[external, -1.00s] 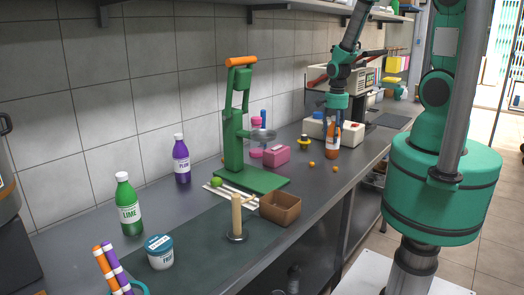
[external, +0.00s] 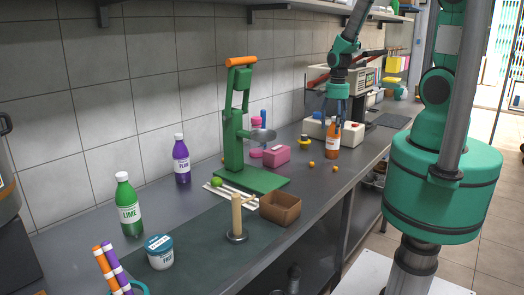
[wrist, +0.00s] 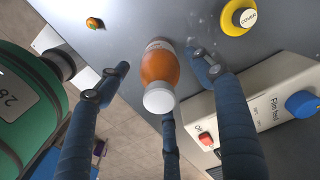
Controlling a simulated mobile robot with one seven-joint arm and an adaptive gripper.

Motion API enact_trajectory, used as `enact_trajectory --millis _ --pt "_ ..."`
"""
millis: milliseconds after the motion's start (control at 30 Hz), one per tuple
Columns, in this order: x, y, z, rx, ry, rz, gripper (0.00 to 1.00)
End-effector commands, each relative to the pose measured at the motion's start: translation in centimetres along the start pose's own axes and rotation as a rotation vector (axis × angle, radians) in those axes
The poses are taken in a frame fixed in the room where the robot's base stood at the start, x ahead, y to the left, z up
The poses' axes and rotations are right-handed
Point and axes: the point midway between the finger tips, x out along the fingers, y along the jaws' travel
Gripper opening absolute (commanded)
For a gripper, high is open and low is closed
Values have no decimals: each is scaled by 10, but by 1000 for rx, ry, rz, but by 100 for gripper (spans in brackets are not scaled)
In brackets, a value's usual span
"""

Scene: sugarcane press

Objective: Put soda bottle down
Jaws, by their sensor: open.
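An orange soda bottle (external: 332,142) with a white cap stands upright on the grey counter, near its front edge, in the external view. In the wrist view the bottle (wrist: 160,70) is seen from above, its cap towards the camera. My gripper (external: 336,112) is above and around the bottle's top. In the wrist view its blue fingers (wrist: 162,85) are spread open, with a gap on both sides of the bottle.
A white machine (wrist: 265,110) with a blue knob and red button stands close beside the bottle. A yellow-rimmed cover (wrist: 238,16) and small orange balls (external: 311,164) lie nearby. A pink box (external: 276,155), green press (external: 236,130), lime bottle (external: 129,210) and plum bottle (external: 181,160) stand farther left.

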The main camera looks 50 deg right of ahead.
Motion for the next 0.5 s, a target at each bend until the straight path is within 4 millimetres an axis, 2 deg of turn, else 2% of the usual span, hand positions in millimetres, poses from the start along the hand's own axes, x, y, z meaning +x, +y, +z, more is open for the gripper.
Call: enact_trajectory --millis 100,300,500 --pt "-22 0 0 0 1 -2 66" --pt "-54 0 0 0 1 -2 66" --pt "-73 0 0 0 1 -1 66"
